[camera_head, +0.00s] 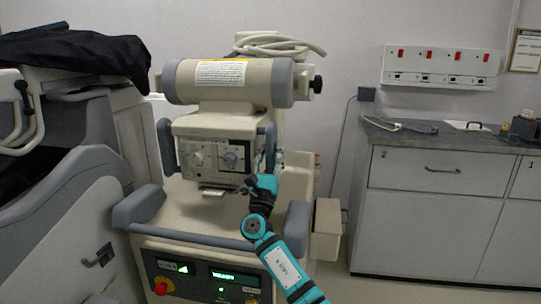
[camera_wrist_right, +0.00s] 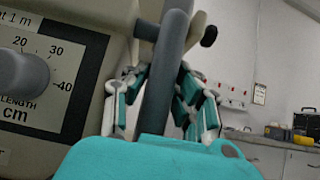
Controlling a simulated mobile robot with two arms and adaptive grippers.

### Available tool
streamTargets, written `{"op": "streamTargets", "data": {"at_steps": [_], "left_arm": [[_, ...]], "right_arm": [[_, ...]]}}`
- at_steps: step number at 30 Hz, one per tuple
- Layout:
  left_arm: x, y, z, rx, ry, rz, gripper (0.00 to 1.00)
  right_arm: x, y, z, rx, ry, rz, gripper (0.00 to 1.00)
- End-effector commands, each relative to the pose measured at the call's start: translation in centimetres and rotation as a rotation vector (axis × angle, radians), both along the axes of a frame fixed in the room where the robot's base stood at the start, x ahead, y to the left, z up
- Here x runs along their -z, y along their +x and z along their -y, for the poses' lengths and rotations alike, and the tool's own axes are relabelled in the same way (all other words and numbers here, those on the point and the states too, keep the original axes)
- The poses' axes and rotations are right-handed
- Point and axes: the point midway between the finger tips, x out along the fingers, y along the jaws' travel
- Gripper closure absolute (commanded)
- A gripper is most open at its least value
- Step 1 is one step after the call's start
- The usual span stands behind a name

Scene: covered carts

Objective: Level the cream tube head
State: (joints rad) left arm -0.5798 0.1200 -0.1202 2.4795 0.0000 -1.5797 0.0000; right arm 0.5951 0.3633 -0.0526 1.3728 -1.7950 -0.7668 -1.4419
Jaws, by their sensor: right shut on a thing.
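The cream tube head (camera_head: 258,78) is a thick horizontal cylinder with grey end bands and a white label. It looks close to horizontal in the head view. Below it hangs a cream control box (camera_head: 205,178) with two dials and grey side handles. My right gripper (camera_head: 268,168) is at the box's right handle (camera_head: 271,140). In the right wrist view, the fingers of my right gripper (camera_wrist_right: 160,85) close around the upright grey handle (camera_wrist_right: 166,62) from both sides. The dial face (camera_wrist_right: 40,85) is close on the left. My left gripper is out of view.
The cream machine base has a grey rail (camera_head: 185,232) and a lit green display (camera_head: 235,275) in front. A cart under black cloth (camera_head: 75,48) crowds the left. A cabinet (camera_head: 440,200) stands right, with open floor before it.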

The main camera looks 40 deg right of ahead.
Motion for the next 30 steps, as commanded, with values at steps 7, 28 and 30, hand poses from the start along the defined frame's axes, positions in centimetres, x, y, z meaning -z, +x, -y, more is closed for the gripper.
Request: {"op": "streamTargets", "data": {"at_steps": [7,28,30], "left_arm": [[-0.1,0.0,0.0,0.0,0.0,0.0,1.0],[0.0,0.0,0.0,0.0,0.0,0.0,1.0],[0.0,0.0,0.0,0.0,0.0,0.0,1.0]], "right_arm": [[-0.6,-0.1,0.3,0.002,-0.001,0.006,1.0],[2.3,-1.8,-2.1,-0.002,0.0,-0.002,0.66],[3.3,-2.6,-3.0,-0.001,0.0,-0.001,0.66]]}}
